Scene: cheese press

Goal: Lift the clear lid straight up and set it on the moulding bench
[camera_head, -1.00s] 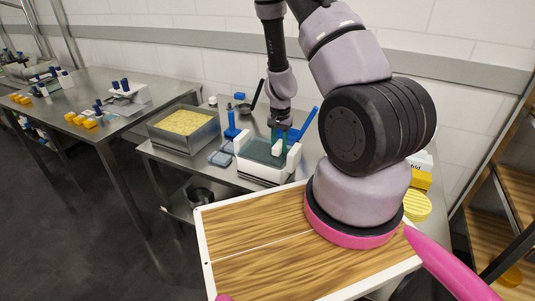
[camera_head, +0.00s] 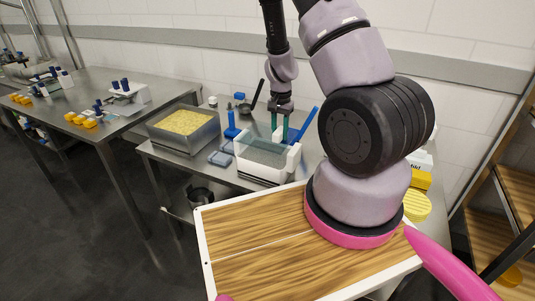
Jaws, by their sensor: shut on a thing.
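A white box-shaped unit (camera_head: 262,173) stands on the steel bench (camera_head: 221,174). The clear lid (camera_head: 262,152) shows as a grey see-through pane at the top of the unit; its edges are hard to make out. My gripper (camera_head: 279,137) points down at the back right of the unit, its two green fingers upright. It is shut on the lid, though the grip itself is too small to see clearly. I cannot tell whether there is a gap between lid and unit.
A steel tray of yellow curd (camera_head: 184,123) stands left of the unit, with a small blue-grey container (camera_head: 220,158) between. A blue upright tool (camera_head: 232,126) and a dark ladle (camera_head: 257,95) stand behind. Another steel table (camera_head: 75,115) is at far left.

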